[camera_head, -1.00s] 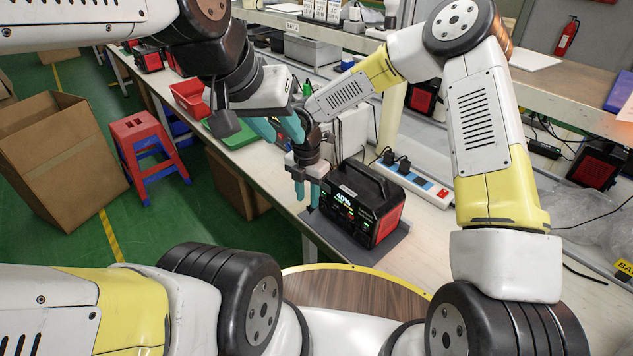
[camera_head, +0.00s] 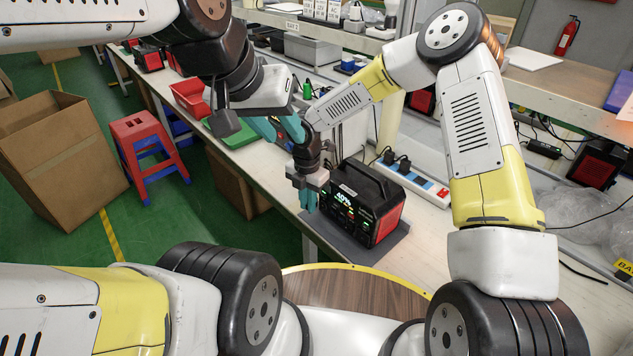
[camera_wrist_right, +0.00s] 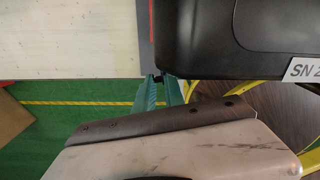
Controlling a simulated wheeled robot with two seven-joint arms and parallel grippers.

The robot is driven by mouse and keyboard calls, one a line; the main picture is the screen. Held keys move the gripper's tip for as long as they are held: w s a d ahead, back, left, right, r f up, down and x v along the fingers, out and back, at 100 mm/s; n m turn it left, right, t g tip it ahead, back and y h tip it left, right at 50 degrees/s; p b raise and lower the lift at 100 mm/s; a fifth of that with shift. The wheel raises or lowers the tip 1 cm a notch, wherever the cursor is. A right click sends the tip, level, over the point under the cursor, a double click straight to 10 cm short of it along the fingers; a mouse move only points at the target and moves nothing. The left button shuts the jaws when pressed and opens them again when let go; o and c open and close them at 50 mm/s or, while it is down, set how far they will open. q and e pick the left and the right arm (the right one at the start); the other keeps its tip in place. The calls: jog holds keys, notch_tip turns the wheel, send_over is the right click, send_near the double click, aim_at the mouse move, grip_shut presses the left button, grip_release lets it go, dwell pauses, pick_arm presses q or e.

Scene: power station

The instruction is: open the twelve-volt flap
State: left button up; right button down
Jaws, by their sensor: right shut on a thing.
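The black and red power station (camera_head: 375,228) stands on a grey mat (camera_head: 368,255) on the bench, its lit front panel facing left. My right gripper (camera_head: 309,200) points down at the left end of that front. In the right wrist view its teal fingertips (camera_wrist_right: 158,82) are close together on a small dark piece, apparently the twelve-volt flap (camera_wrist_right: 158,77), beside the corner of the black case (camera_wrist_right: 230,40). How far the flap stands open cannot be told. My left gripper (camera_head: 278,128) is open and empty, higher up, above the bench left of the station.
A white power strip (camera_head: 415,183) with black plugs lies behind the station. Red (camera_head: 188,95) and green (camera_head: 232,134) trays sit farther along the bench. A red and blue stool (camera_head: 145,150) and cardboard box (camera_head: 62,160) stand on the floor at left.

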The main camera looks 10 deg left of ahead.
jog(key=m, duration=0.2)
jog(key=w+a+m, duration=0.1)
jog(key=m, duration=0.3)
jog(key=shift+w+a, duration=0.15)
jog(key=shift+w, duration=0.2)
jog(key=m, duration=0.1)
jog(key=w+m, duration=0.1)
jog(key=m, duration=0.1)
jog(key=shift+w+a+r, duration=0.1)
jog(key=shift+w+m, duration=0.25)
jog(key=shift+m, duration=0.75)
jog(key=shift+w+m, duration=0.25)
jog(key=shift+m, duration=0.75)
jog(key=c, duration=1.5)
grip_release()
jog(key=shift+r, duration=3.85)
